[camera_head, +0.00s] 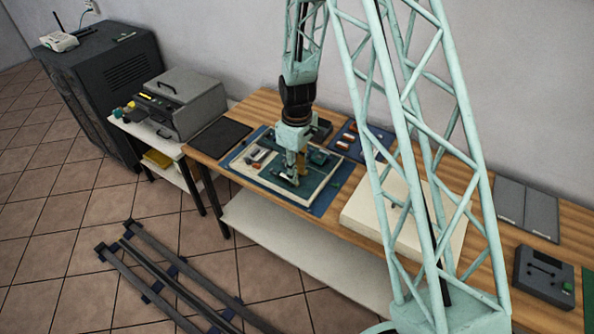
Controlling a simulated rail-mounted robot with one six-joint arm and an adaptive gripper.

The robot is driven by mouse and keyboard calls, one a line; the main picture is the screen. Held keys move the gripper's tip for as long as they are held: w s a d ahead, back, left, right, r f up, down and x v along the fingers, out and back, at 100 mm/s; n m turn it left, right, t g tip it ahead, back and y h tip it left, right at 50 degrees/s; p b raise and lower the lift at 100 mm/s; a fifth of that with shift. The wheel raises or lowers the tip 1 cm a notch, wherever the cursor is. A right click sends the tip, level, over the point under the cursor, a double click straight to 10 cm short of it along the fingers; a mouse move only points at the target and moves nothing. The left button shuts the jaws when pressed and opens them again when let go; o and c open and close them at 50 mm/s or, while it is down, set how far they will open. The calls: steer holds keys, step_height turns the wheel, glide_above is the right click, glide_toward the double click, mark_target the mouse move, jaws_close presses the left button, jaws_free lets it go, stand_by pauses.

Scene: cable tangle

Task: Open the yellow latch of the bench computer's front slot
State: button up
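A cream, open-topped tray with a green circuit board and small parts (246,173) lies on a blue mat on the wooden bench; it looks like the bench computer. My gripper (294,178) points down over the middle of this tray, very low and close to the parts. Whether it touches anything, and whether its fingers are open or shut, is too small to tell. A small yellow-brown piece (302,163) shows right beside the gripper; I cannot tell if it is the latch. The front slot cannot be made out.
A grey machine (198,95) with handles and a yellow strip stands on a white side table at left. A dark pad (219,138) lies left of the mat. A cream block (365,213) lies to the right, partly behind my lattice frame. A grey control box (543,277) sits far right.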

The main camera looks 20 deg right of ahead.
mark_target(299, 186)
steer(key=shift+s+f+b, duration=0.15)
steer(key=shift+f+b, duration=1.25)
steer(key=shift+f, duration=1.1)
steer(key=shift+s+d, duration=0.3)
steer(key=shift+s, duration=0.05)
steer(key=shift+c, duration=0.6)
steer(key=shift+o, duration=0.6)
steer(key=shift+w+r, duration=0.15)
steer(key=shift+r, duration=0.1)
steer(key=shift+r, duration=0.1)
steer(key=shift+r+p, duration=0.95)
steer(key=shift+r, duration=1.85)
